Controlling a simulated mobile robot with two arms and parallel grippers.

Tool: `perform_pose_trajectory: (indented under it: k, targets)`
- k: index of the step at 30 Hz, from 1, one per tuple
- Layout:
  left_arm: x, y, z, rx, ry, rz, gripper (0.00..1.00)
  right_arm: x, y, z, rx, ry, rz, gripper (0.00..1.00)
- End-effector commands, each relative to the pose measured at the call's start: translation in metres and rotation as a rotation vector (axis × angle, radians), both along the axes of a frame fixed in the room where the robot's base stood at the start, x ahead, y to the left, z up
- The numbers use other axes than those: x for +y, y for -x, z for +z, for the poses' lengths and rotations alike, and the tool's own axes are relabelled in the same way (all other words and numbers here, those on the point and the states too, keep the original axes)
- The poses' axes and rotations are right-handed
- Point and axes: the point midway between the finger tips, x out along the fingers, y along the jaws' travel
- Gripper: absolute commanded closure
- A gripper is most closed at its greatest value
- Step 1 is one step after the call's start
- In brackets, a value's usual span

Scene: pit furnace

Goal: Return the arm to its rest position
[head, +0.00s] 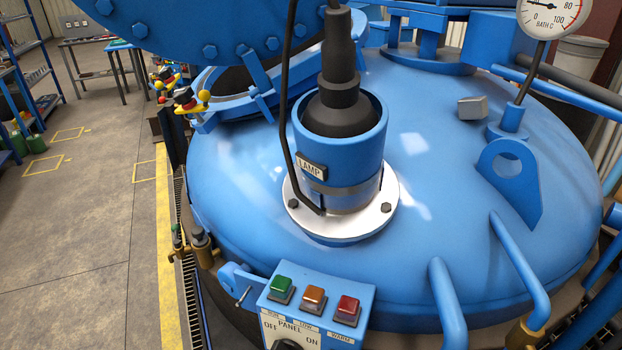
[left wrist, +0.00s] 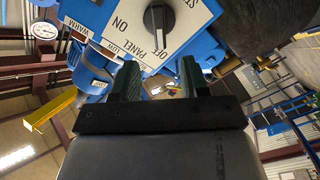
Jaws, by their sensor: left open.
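My left gripper (left wrist: 158,78) shows only in the left wrist view. Its two dark fingers stand apart with nothing between them. Past the fingertips is the blue control box with its white panel face (left wrist: 118,28), which appears upside down there. A black knob (left wrist: 158,18) sits on it, between the ON and OFF labels. The fingers appear apart from the knob. In the head view the panel (head: 310,332) is at the bottom edge, with green, orange and red buttons on top; only the top of its knob (head: 287,344) shows. No arm or right gripper shows in the head view.
A large blue domed lid (head: 450,180) fills the head view, with a lamp housing (head: 340,150), a gauge (head: 551,14), a lifting lug (head: 512,180) and bent blue pipes (head: 447,300). Open floor (head: 70,240) lies at left, with a shelf (head: 25,90) and tables (head: 95,55) behind.

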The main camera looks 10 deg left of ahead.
Motion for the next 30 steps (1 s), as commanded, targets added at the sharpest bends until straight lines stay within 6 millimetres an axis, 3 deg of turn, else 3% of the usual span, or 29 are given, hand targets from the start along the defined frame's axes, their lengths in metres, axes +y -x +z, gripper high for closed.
perform_pose_trajectory:
  k: [2,5,11,15,18,21,24,27,30]
  targets:
    - [0.000,0.000,-0.010,0.020,-0.021,-0.007,0.55,0.000,0.000,0.000,0.000,0.000,0.000,1.00]
    - [0.000,0.001,-0.046,0.093,-0.100,-0.033,0.55,0.000,0.000,0.000,0.000,0.000,0.000,1.00]
    - [0.014,0.028,-0.181,0.402,-0.396,-0.154,0.55,0.000,0.000,0.000,0.000,0.000,0.000,1.00]
    - [0.037,0.074,-0.275,0.670,-0.606,-0.275,0.55,0.000,0.000,0.000,0.000,0.000,0.000,1.00]
    - [0.056,0.117,-0.327,0.863,-0.728,-0.372,0.55,0.000,0.000,0.000,0.000,0.000,0.000,1.00]
    - [0.072,0.159,-0.361,1.027,-0.819,-0.466,0.55,0.000,0.000,0.000,0.000,0.000,0.000,1.00]
    - [0.083,0.192,-0.379,1.148,-0.876,-0.543,0.55,0.000,0.000,0.000,0.000,0.000,0.000,1.00]
    - [0.090,0.213,-0.388,1.219,-0.906,-0.591,0.55,0.000,0.000,0.000,0.000,0.000,0.000,1.00]
    - [0.092,0.222,-0.390,1.248,-0.920,-0.612,0.55,0.000,0.000,0.000,0.000,0.000,0.000,1.00]
